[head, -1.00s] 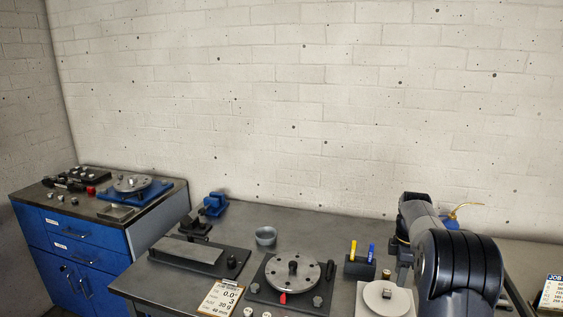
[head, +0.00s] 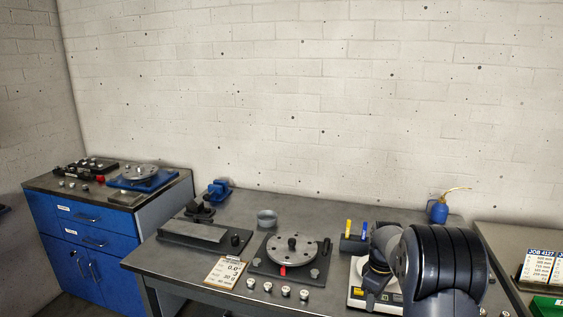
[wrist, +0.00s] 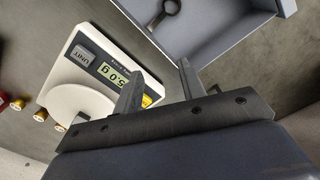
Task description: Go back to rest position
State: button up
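My gripper (wrist: 161,68) shows in the wrist view with its two fingers apart and nothing between them. In the head view my arm hides the fingers. The white scale (wrist: 72,66) lies to the left of the fingers in the wrist view, and its display reads 5.0 g. A small yellow-topped piece shows partly behind the left finger; I cannot tell whether it touches it. In the head view the scale (head: 356,300) is mostly covered by my arm. The grey rotor disc with holes (head: 291,247) sits on its dark base left of the arm.
Several small weights (head: 286,291) line the bench front beside a clipboard (head: 224,271). A holder with yellow and blue tools (head: 353,244) and a blue oil bottle (head: 438,211) stand behind my arm. A grey open tray (wrist: 205,35) lies near the fingers.

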jog(key=s+a+f+m+b, duration=0.4)
jog(key=s+a+f+m, duration=0.4)
jog(key=f, duration=0.4)
jog(key=shift+s+a, duration=0.75)
jog(key=shift+s, duration=0.1)
